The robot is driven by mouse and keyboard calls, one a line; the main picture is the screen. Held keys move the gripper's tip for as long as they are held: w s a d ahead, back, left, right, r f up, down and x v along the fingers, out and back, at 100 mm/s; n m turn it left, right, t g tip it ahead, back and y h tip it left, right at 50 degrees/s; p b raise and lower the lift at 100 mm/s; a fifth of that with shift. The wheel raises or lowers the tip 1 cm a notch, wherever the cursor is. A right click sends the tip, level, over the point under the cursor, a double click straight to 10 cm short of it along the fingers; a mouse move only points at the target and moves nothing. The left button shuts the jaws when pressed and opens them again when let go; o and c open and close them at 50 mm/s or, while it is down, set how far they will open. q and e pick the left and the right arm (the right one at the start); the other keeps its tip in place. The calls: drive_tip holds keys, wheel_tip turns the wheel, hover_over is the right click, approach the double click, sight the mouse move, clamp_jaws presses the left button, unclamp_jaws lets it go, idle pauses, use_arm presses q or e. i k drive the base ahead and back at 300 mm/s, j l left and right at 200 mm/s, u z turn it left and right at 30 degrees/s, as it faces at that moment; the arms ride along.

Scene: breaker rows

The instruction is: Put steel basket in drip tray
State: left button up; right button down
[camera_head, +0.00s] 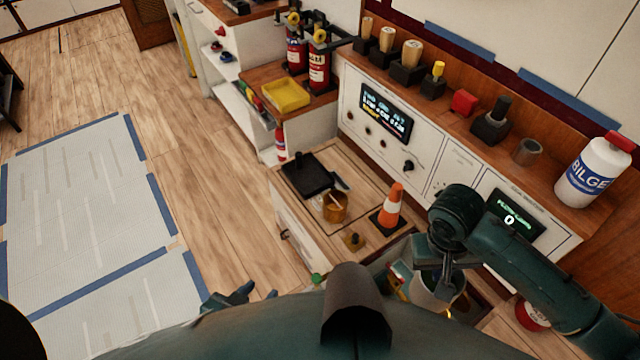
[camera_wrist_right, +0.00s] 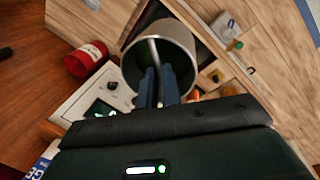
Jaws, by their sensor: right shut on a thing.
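The steel basket (camera_wrist_right: 178,38) is a grey, round, open-topped metal vessel. My right gripper (camera_wrist_right: 158,72) is shut on its wall, with the fingers at the rim. In the head view the basket (camera_head: 432,294) shows below my right gripper (camera_head: 445,268), partly hidden by it, over a dark opening in the low wooden top. I cannot tell for sure which thing is the drip tray. A flat black tray-like piece (camera_head: 303,178) lies on the wooden top, and a yellow tray (camera_head: 286,95) sits farther back. My left gripper (camera_head: 262,290) looks open and empty at the bottom.
An orange cone (camera_head: 392,205) and a copper-coloured pot (camera_head: 335,208) stand between the black piece and my right arm. A red-and-white can (camera_wrist_right: 86,60) is near the basket.

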sight(308, 177)
drive_tip(key=k, duration=0.9)
drive_tip(key=k+z, duration=0.2)
drive_tip(key=z, duration=1.1)
drive_tip(key=j+z, duration=0.3)
drive_tip(key=i+j+z, duration=0.1)
drive_tip(key=j+z, duration=0.15)
drive_tip(key=j, duration=1.55)
drive_tip(key=i+j, duration=0.15)
drive_tip(key=j, duration=2.9)
drive_tip(key=i, duration=0.05)
